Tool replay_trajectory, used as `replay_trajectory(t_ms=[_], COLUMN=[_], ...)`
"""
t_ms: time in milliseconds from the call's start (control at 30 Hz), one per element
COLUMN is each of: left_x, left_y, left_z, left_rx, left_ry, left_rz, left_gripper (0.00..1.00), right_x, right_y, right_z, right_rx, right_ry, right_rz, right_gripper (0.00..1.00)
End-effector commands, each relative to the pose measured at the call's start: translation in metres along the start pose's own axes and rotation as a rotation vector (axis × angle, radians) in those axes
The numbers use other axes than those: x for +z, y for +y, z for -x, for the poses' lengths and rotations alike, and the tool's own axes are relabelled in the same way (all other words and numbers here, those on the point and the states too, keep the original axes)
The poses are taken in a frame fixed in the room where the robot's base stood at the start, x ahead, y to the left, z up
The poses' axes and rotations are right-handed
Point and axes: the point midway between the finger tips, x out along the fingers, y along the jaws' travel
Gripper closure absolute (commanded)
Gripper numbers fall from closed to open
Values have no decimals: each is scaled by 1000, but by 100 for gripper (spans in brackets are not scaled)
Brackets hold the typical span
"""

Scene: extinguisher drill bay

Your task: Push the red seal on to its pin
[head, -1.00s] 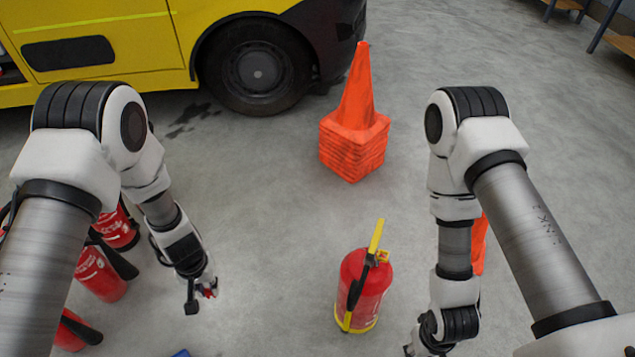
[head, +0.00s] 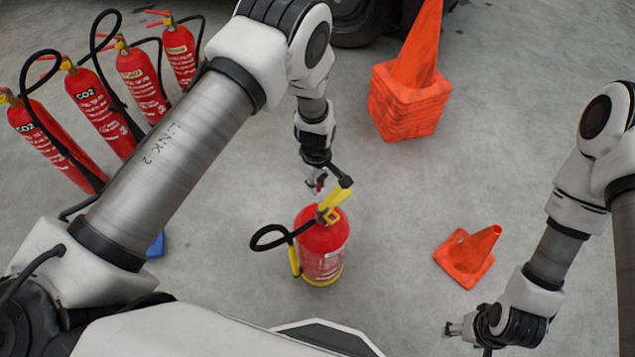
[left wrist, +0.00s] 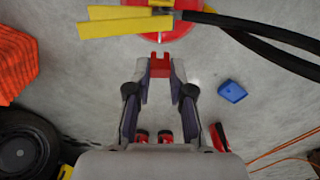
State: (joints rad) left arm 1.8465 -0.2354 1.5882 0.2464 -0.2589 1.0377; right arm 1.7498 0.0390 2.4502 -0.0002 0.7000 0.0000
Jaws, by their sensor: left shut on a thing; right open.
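The red seal (left wrist: 160,66) is a small notched piece held between the fingertips of my left gripper (left wrist: 160,72), as the left wrist view shows. In the head view my left gripper (head: 318,184) is just beyond the yellow lever handle (head: 333,203) of a red extinguisher (head: 322,248) standing upright. In the left wrist view the handle (left wrist: 112,22) and black hose (left wrist: 265,38) lie just above the seal. The seal appears apart from the handle. My right gripper (head: 456,329) is open and empty at lower right, away from the extinguisher.
Stacked orange cones (head: 405,95) stand behind, and a single small cone (head: 468,258) is right of the extinguisher. A blue object (head: 156,245) lies on the floor, partly hidden by my left arm.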

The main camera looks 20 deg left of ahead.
Motion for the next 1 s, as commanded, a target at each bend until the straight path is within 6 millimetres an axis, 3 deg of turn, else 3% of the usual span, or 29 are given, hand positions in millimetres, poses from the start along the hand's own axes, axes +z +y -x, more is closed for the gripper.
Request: replay_trajectory(t_ms=[1000], left_x=[0], left_y=[0], left_z=[-48], left_rx=[0], left_ry=[0], left_rz=[-2], left_gripper=[100], right_x=[0], right_y=[0], right_z=[-37], right_rx=[0], right_ry=[0], right_rz=[-1], right_gripper=[37])
